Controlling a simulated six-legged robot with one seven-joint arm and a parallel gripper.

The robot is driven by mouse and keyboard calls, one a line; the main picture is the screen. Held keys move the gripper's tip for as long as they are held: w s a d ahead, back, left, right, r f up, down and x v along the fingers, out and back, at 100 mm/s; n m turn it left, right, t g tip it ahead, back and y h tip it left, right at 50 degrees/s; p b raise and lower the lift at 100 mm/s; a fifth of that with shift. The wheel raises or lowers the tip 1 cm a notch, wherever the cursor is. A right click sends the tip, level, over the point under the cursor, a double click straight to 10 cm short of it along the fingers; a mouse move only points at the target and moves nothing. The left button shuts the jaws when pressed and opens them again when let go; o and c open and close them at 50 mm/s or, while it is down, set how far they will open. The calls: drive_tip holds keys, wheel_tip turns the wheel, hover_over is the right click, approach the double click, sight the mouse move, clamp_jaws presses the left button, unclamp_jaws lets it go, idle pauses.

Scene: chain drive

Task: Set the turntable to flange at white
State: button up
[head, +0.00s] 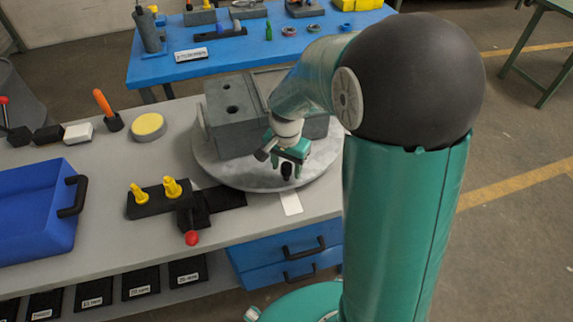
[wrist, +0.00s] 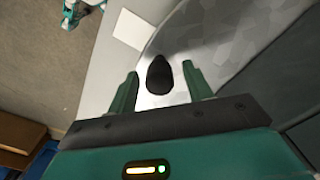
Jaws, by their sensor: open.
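The turntable (head: 225,170) is a round grey disc on the bench, with a grey block-shaped housing (head: 232,120) on it; the housing top has two dark holes. A black knob (head: 287,172) stands near the disc's front edge. My gripper (head: 288,163) is over that edge, pointing down at the knob. In the wrist view the knob (wrist: 159,76) lies between the two open fingers of my gripper (wrist: 160,72), with a gap on each side. A white patch (head: 291,203) lies on the bench just in front of the disc; it also shows in the wrist view (wrist: 127,30). I cannot tell which side is the flange.
Left of the disc are a black fixture (head: 160,200) with yellow pegs, a red-knobbed lever (head: 191,238) and a yellow round pad (head: 148,127). A blue tray (head: 35,215) is at far left. A blue table (head: 250,50) with parts stands behind.

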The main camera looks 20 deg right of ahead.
clamp_jaws()
drive_tip(key=shift+d, duration=0.15)
